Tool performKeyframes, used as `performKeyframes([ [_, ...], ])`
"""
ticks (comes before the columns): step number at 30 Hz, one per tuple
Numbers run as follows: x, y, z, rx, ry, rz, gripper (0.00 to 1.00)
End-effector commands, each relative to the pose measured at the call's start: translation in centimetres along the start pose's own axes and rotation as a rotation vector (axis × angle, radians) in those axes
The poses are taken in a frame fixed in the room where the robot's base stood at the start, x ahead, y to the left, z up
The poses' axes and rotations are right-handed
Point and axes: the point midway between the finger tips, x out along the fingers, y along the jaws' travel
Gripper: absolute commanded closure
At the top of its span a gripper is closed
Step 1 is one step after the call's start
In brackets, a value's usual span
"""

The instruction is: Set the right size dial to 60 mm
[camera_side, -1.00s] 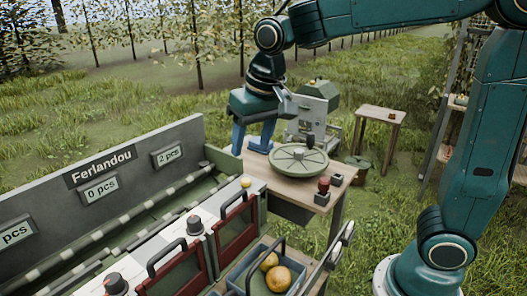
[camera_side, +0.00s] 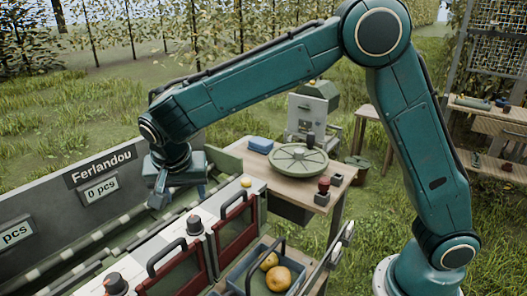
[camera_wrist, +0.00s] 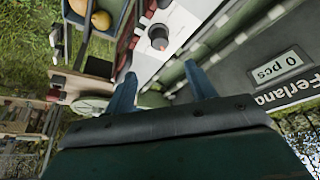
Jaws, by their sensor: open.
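The right size dial (camera_side: 195,225) is a dark knob with a pale cap on the white panel of the sorting line. It also shows in the wrist view (camera_wrist: 158,37), ahead of my fingers. Its scale marks are too small to read. A second dial (camera_side: 115,284) sits further left and nearer the camera. My gripper (camera_side: 180,194) is open, pointing down over the belt channel behind the right dial, apart from it. In the wrist view its two blue fingers (camera_wrist: 162,82) are spread with nothing between them.
Red-framed gates with dark handles (camera_side: 236,226) stand beside the dials. A blue crate (camera_side: 243,284) holds yellow fruit. A wooden table (camera_side: 285,180) carries a round green turntable (camera_side: 298,160), a blue block (camera_side: 261,143) and a red button (camera_side: 323,185). The grey sign wall (camera_side: 60,200) stands behind my gripper.

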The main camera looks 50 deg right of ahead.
Motion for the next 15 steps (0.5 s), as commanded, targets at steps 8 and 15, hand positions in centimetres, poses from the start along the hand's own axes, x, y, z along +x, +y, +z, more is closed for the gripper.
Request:
performKeyframes([
  [8,0.9,0.0,-0.1,-0.001,0.000,0.000,0.45],
  [15,3.5,0.1,0.0,-0.003,-0.002,0.003,0.45],
])
